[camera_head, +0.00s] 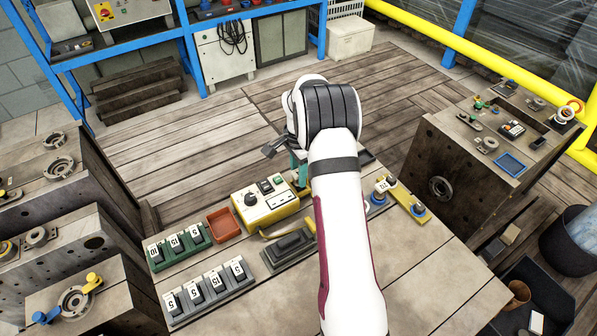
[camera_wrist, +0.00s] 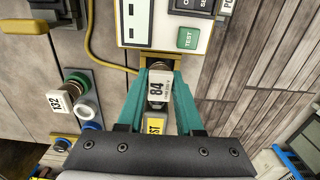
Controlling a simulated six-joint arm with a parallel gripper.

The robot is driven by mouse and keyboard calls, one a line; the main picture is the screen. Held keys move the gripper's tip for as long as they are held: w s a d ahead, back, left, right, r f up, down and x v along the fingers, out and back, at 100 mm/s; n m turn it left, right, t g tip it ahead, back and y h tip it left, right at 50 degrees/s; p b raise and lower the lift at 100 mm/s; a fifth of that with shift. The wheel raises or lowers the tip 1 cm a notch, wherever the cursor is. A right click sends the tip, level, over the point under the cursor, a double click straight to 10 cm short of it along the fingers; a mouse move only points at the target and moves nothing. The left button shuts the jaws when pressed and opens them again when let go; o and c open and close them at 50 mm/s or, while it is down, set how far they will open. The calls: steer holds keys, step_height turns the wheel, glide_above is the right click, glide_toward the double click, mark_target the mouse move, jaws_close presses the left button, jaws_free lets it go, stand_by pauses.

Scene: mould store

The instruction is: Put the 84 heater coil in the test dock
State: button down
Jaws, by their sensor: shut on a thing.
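In the wrist view the heater coil marked 84 (camera_wrist: 157,86) is between the teal fingers of my gripper (camera_wrist: 158,78), which is shut on it. Its white label faces the camera. A yellow plate with the letters "ST" (camera_wrist: 154,127) shows just below the coil, partly hidden by my gripper body; it appears to be part of the test dock. I cannot tell whether the coil touches the dock.
A yellow-edged tester (camera_head: 265,204) with a green TEST button (camera_wrist: 187,38) stands close by. A coil marked 132 (camera_wrist: 60,100) sits on a holder to the left in the wrist view. A red tray (camera_head: 223,225), a green rack (camera_head: 177,248) and a grey rack (camera_head: 208,294) stand on the bench.

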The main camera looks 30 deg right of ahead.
steer(key=shift+f, duration=0.4)
steer(key=shift+f, duration=0.2)
stand_by(0.3)
steer(key=shift+c, duration=2.4)
jaws_free()
steer(key=shift+o, duration=0.2)
steer(key=o, duration=0.4)
steer(key=shift+c, duration=0.2)
